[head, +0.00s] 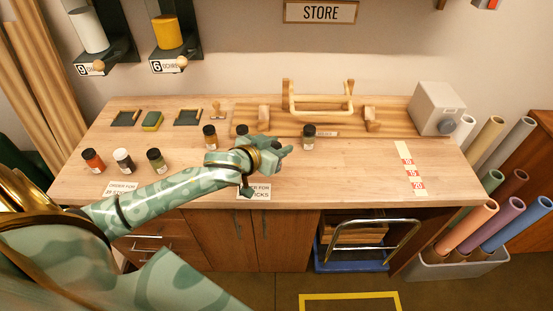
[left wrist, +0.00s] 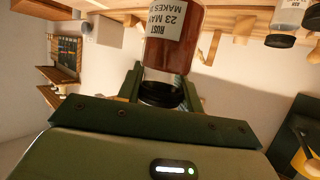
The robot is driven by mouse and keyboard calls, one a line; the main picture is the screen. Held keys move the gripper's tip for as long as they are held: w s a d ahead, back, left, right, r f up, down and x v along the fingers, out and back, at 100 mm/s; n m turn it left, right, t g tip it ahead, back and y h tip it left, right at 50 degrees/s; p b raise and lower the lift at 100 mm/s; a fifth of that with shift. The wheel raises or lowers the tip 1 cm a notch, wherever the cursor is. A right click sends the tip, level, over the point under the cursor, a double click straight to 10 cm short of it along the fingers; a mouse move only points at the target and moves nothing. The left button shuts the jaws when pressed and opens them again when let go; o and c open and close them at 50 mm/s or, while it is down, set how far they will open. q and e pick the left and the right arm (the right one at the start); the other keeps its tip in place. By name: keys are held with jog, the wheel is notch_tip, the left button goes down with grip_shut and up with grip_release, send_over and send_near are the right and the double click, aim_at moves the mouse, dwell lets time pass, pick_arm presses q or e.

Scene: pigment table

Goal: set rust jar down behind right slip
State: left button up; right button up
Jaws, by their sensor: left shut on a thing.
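My left gripper (head: 280,152) is over the middle of the table, above and a little right of the right slip (head: 262,191) in the head view. It is shut on the rust jar. In the left wrist view the rust jar (left wrist: 178,40) is red-brown with a white label reading RUST, and its dark lid (left wrist: 162,94) is between the fingers. In the head view the gripper largely hides the jar, and I cannot tell whether it touches the table. The right slip is a white card at the front edge, partly covered by my left arm. My right gripper is out of view.
The left slip (head: 121,190) lies at the front edge with an orange jar (head: 92,161), a white jar (head: 123,160) and an olive jar (head: 156,161) behind it. An amber jar (head: 210,137) and a dark jar (head: 308,138) stand farther back.

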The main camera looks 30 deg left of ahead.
pick_arm(q)
jog(key=w+a+f+b, duration=0.1)
jog(key=w+f, duration=0.1)
jog(key=f, duration=0.1)
jog(key=w+a+f+b, duration=0.1)
jog(key=w+f, duration=0.1)
jog(key=f, duration=0.2)
jog(key=w+a+f+b, duration=0.2)
jog(key=f, duration=0.1)
jog(key=shift+w+f, duration=0.2)
jog(key=shift+w, duration=0.1)
jog(key=shift+c, duration=0.6)
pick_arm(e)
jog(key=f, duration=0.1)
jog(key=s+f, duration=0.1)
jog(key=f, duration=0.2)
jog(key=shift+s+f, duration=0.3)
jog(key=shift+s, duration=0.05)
pick_arm(q)
jog(key=o, duration=1.2)
jog(key=shift+o, duration=0.2)
